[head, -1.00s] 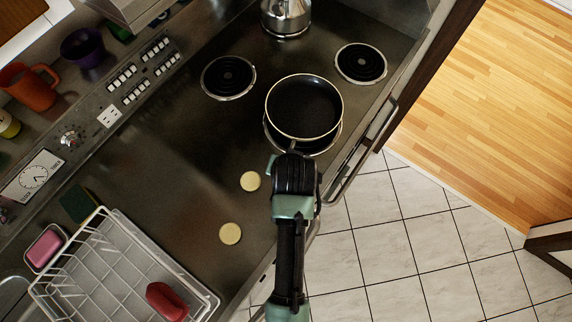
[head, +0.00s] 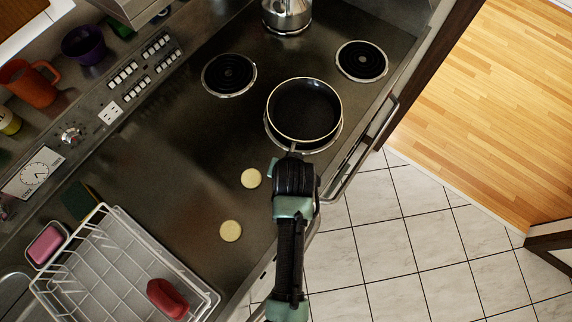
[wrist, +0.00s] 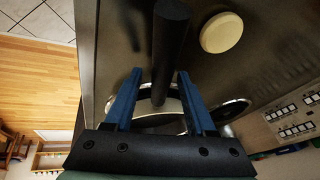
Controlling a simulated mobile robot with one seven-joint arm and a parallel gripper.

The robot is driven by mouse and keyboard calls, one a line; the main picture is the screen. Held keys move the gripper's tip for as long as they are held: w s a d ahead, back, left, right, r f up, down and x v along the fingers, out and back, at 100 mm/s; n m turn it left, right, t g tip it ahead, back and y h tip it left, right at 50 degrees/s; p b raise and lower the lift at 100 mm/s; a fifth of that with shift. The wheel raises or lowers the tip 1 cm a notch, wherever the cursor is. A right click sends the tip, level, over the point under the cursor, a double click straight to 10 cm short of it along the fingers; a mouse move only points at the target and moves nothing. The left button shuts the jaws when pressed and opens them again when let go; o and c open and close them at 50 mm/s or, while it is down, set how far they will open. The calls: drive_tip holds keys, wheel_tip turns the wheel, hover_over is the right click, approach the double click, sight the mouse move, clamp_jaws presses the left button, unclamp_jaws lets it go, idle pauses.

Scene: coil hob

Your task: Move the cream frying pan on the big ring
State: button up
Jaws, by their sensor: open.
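The cream-rimmed frying pan (head: 304,108) with a dark inside sits over the front-left ring (head: 318,150), which looks the largest and shows as a crescent along the pan's near side. I cannot tell how well the pan is centred on it. Its handle points towards me and is mostly hidden by my arm in the head view. In the wrist view, the dark handle (wrist: 171,40) runs between the blue fingers of my gripper (wrist: 159,76). The fingers are apart, one on each side of the handle, with gaps visible. The fingertips are hidden in the head view.
A metal kettle (head: 286,15) stands on the back ring. Two other rings, left (head: 229,75) and right (head: 361,61), are bare. Two cream discs (head: 231,231) lie on the steel top left of my arm. A white dish rack (head: 110,265) stands at lower left.

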drive_tip(key=shift+r, duration=0.25)
drive_tip(key=a+v, duration=0.1)
drive_tip(key=v, duration=1.1)
drive_tip(key=w+d+r+n+t, duration=0.1)
drive_tip(key=w+r+t, duration=0.5)
drive_tip(key=r, duration=0.7)
drive_tip(key=w+d+r+n+t, duration=0.1)
drive_tip(key=w+r+t, duration=0.3)
drive_tip(key=w+r, duration=0.65)
drive_tip(key=s+r+n+t, duration=0.1)
drive_tip(key=s+r+t, duration=0.15)
drive_tip(key=r, duration=0.75)
drive_tip(key=s+r+t, duration=0.1)
drive_tip(key=r+t, duration=0.2)
drive_tip(key=r, duration=0.7)
drive_tip(key=s+r+t, duration=0.3)
drive_tip(key=s+r, duration=0.1)
drive_tip(key=r, duration=0.4)
drive_tip(key=s+a+r+n+t, duration=0.1)
drive_tip(key=s+r+t, duration=0.3)
drive_tip(key=r, duration=0.4)
drive_tip(key=shift+s+a+r+h, duration=0.25)
drive_tip(key=shift+s+r+h, duration=0.05)
drive_tip(key=shift+s, duration=0.5)
